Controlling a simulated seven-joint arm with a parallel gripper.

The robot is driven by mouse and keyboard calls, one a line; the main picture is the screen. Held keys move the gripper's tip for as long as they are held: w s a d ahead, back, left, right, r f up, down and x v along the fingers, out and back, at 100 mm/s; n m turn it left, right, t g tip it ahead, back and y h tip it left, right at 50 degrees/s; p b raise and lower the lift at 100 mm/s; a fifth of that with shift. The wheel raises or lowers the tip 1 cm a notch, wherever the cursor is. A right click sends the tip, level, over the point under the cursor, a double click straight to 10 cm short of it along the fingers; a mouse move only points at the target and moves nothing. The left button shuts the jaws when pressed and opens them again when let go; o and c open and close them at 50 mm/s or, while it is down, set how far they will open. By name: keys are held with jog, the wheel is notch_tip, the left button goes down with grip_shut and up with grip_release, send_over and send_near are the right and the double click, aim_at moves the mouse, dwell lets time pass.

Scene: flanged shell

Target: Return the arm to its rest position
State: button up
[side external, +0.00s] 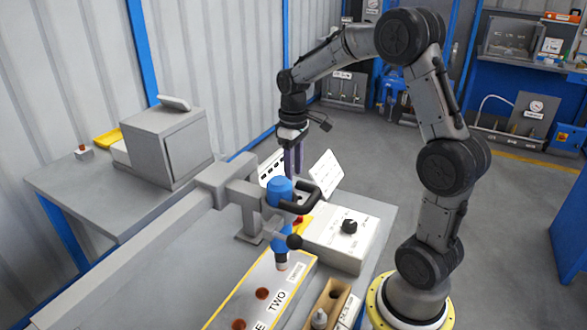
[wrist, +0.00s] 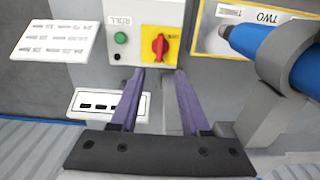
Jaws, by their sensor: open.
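My gripper (side external: 294,160) hangs pointing down from my raised arm, above the back end of the bench. In the wrist view its two purple fingers (wrist: 155,90) are apart with nothing between them. The control box (side external: 340,236) with a black knob lies below it. In the wrist view the box front (wrist: 146,20) shows a green button (wrist: 121,38) and a red rotary switch on a yellow plate (wrist: 159,45), just beyond the fingertips. Whether the fingertips touch anything cannot be told, but they look apart from the box.
A blue cylindrical tool (side external: 279,240) with a black handle stands in a grey clamp close to my gripper. A yellow-edged plate (side external: 239,293) with round copper spots lies below it. White label cards (side external: 326,175) stand near the box. A wooden tray (side external: 328,303) sits at the front. The floor (side external: 520,215) at right is clear.

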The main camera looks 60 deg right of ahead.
jog(key=s+a+r+t, duration=0.2)
jog(key=s+a+r, duration=0.2)
jog(key=s+a+r+t, duration=0.2)
jog(key=s+a+r, duration=0.2)
jog(key=s+a+r+t+h, duration=0.1)
jog(key=s+a+r+t, duration=0.1)
jog(key=s+a+r, duration=0.2)
jog(key=shift+a+r, duration=0.35)
jog(key=shift+r, duration=0.1)
jog(key=s+a+f+y, duration=0.1)
jog(key=s+a+f, duration=0.2)
jog(key=s, duration=0.3)
jog(key=shift+f, duration=0.75)
jog(key=shift+c, duration=0.2)
